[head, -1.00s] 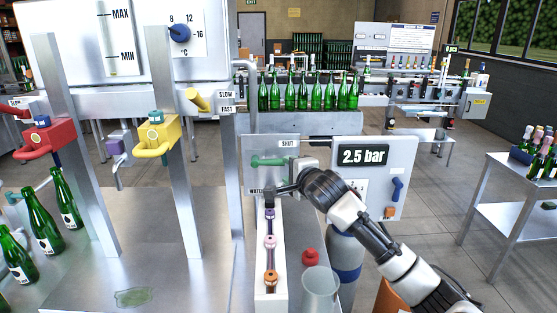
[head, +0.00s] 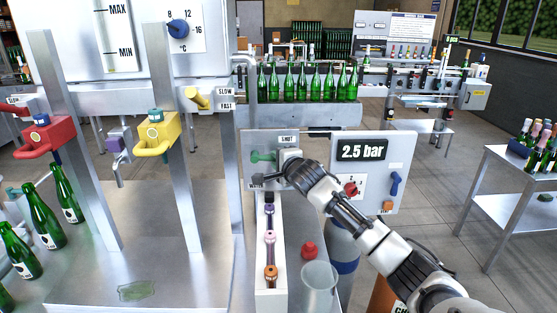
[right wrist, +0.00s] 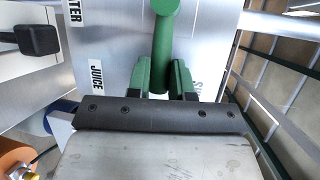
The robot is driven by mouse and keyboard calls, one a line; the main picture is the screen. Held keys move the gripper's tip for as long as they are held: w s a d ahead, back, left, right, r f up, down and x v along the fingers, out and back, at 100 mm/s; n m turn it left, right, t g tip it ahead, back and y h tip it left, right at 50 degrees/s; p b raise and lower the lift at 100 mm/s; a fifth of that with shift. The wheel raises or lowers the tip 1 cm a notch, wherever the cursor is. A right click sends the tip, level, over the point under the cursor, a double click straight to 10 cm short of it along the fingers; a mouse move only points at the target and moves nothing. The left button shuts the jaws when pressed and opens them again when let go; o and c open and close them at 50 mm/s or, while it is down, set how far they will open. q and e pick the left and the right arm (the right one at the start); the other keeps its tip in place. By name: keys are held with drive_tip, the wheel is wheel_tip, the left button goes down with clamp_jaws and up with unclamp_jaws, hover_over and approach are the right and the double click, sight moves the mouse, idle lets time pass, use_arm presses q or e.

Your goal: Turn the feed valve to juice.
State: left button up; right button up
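The feed valve's green handle (head: 263,156) is on the grey panel left of the pressure gauge. My right gripper (head: 288,160) is at its right end, hiding part of it. In the right wrist view, the green handle (right wrist: 162,40) runs down between the two fingers of my right gripper (right wrist: 161,85). One finger is on each side, close to it; whether they press on it cannot be told. The JUICE label (right wrist: 96,76) is left of the handle, the WATER label (right wrist: 75,14) is above that, and the SHUT label is partly hidden at right. My left gripper is not in view.
A 2.5 bar display (head: 363,150) with a red knob and a blue lever stands right of the valve panel. Green bottles (head: 305,85) line the conveyor behind.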

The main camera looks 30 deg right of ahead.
clamp_jaws()
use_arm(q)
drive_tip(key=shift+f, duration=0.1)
